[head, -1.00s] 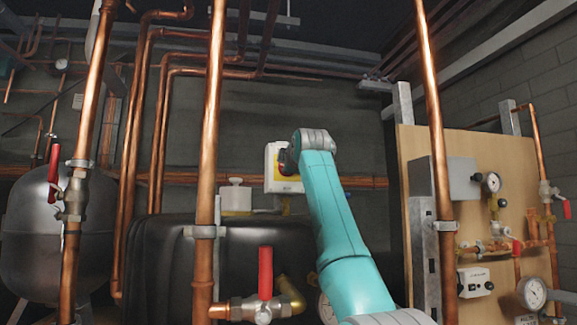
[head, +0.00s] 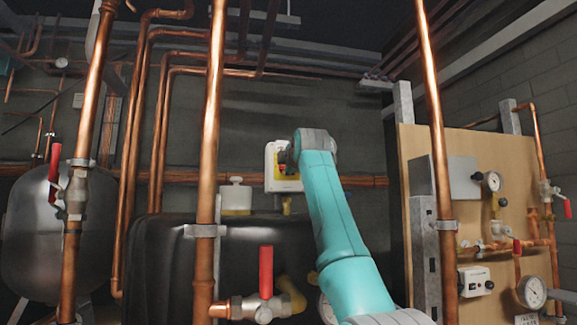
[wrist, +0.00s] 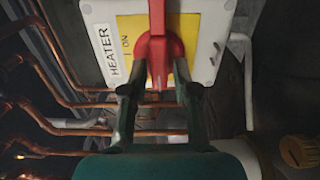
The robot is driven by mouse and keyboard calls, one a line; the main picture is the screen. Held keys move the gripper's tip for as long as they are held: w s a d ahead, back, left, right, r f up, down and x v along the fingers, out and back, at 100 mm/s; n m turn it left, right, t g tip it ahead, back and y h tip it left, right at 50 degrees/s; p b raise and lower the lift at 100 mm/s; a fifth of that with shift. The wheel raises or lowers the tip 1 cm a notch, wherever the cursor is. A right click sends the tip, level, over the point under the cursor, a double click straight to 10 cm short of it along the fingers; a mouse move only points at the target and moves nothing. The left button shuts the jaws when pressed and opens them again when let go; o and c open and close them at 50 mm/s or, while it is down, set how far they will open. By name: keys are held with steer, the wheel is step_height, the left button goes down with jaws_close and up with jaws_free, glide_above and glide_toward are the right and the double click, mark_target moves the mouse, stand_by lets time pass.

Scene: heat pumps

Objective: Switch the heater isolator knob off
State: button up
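The heater isolator is a pale box (head: 271,166) with a yellow plate on the back wall. In the wrist view its face (wrist: 207,30) carries the words HEATER and ON. Its red knob (wrist: 157,48) stands upright in the picture, with the ON mark just left of it. My gripper (wrist: 158,85) is at the knob's lower part, its two dark fingers apart on either side of the red. I cannot tell whether the fingertips touch it. In the head view my gripper (head: 287,158) is small and dark in front of the box, partly hiding the knob.
Copper pipes (head: 212,120) and (head: 435,130) stand upright either side of my arm. A red-handled valve (head: 266,272) is low in front. A dark tank (head: 165,250) lies below the box. A wooden board (head: 420,145) with gauges stands right.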

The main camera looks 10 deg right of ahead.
steer(key=shift+o, duration=0.3)
steer(key=shift+s, duration=0.1)
steer(key=s, duration=1.1)
steer(key=shift+s, duration=0.4)
steer(key=shift+s, duration=0.1)
